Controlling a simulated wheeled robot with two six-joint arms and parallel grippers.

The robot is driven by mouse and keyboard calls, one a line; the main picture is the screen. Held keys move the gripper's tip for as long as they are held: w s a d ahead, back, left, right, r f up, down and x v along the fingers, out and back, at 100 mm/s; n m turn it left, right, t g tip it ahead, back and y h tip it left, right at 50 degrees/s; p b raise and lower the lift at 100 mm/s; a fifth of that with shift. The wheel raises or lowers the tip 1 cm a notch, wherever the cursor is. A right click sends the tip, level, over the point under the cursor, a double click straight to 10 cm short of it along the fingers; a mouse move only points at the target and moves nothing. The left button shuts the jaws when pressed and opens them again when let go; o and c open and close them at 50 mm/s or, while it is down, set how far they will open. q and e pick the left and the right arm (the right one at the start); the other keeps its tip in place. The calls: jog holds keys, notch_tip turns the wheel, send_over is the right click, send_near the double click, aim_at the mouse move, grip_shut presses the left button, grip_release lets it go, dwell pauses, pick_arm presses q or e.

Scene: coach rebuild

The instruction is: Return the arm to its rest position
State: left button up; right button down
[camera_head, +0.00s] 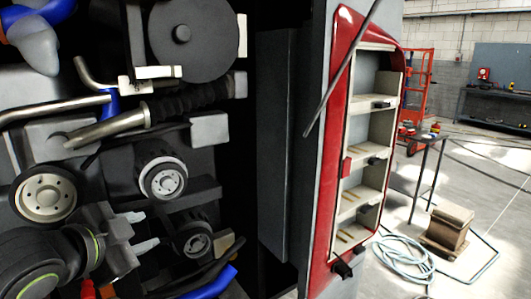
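My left arm comes in at the lower left, with dark joints ringed in yellow-green. Its grey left gripper (143,232) points right, in front of the open engine bay. Its two fingers stand apart with a gap between them, and I see nothing held in it. I cannot tell whether the fingers touch any part behind them. My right gripper is not in view.
The engine bay holds pulleys (163,180), metal pipes (55,107) and a black ribbed hose (187,101) close around the gripper. A red-framed open door (323,190) stands to the right. Beyond it are a coiled hose (405,258), a brown block (447,230) and open floor.

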pick_arm(q)
jog(key=s+a+f+n+g+y, duration=0.1)
jog(key=s+a+f+n, duration=0.1)
jog(key=f, duration=0.6)
jog(key=s+a+f+n+g+y, duration=0.1)
jog(key=s+f+n+g, duration=0.15)
jog(key=f, duration=0.45)
jog(key=s+a+f+n+g, duration=0.1)
jog(key=s+a+f+n, duration=0.15)
jog(key=f, duration=0.55)
jog(key=s+a+f+n+g+y, duration=0.2)
jog(key=s+f+n, duration=0.1)
jog(key=s+f, duration=0.55)
jog(key=s+a+f+n+g+y, duration=0.1)
jog(key=s+f+n+g, duration=0.2)
jog(key=s+f, duration=0.55)
notch_tip(320, 180, down, 23)
jog(key=s+a, duration=0.2)
jog(key=s, duration=0.1)
jog(key=s+d+f+g, duration=0.1)
jog(key=s+f+g, duration=0.1)
jog(key=s+f, duration=1.2)
jog(key=shift+s+d+f+h, duration=0.2)
jog(key=shift+d+f+h, duration=0.15)
jog(key=shift+f, duration=0.1)
